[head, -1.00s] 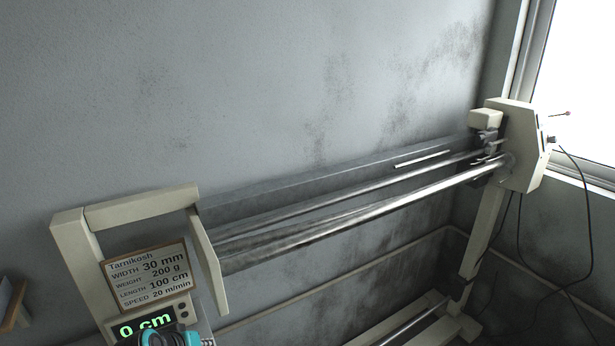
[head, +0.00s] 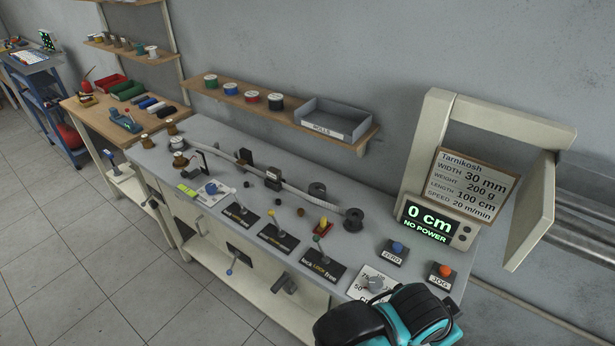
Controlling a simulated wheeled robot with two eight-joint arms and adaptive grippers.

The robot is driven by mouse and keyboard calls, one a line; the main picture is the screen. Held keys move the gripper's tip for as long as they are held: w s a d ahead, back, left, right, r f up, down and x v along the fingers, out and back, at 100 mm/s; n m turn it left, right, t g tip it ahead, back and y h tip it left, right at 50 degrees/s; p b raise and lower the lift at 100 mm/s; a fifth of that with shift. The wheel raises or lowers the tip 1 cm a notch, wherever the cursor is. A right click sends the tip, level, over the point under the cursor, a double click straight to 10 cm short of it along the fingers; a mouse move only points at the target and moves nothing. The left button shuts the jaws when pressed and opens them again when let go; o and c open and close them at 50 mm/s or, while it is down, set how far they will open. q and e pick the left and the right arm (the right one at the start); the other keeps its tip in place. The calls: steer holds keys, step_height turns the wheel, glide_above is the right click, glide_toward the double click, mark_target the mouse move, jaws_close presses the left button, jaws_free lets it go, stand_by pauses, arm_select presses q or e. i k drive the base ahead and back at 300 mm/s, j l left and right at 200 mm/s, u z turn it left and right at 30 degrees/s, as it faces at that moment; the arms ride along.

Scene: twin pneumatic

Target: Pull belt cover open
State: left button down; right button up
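No part is clearly marked as the belt cover. A cream frame (head: 428,140) stands at the bench's right end, with a cream panel (head: 533,210) on its right side; I cannot tell whether either is the cover. The machine's metal rails (head: 590,212) run off the right edge. A display box (head: 435,222) below the frame reads 0 cm, NO POWER. A black and teal rounded part (head: 415,312), probably of my arm, shows at the bottom edge over the bench's front right corner. No gripper fingers show.
The grey bench (head: 335,195) carries levers, spools, a blue ZERO button (head: 397,248) and an orange JOG button (head: 445,271). A wall shelf (head: 270,118) holds spools and a grey ROLLS tray (head: 335,119). The tiled floor (head: 80,250) at left is clear.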

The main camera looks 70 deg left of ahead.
mark_target(183, 212)
steer(key=u, duration=3.25)
steer(key=i+j+z, duration=0.1)
steer(key=j+z, duration=0.2)
steer(key=z, duration=0.2)
steer(key=j+z, duration=0.3)
steer(key=z, duration=0.2)
steer(key=j+z, duration=0.3)
steer(key=z, duration=0.15)
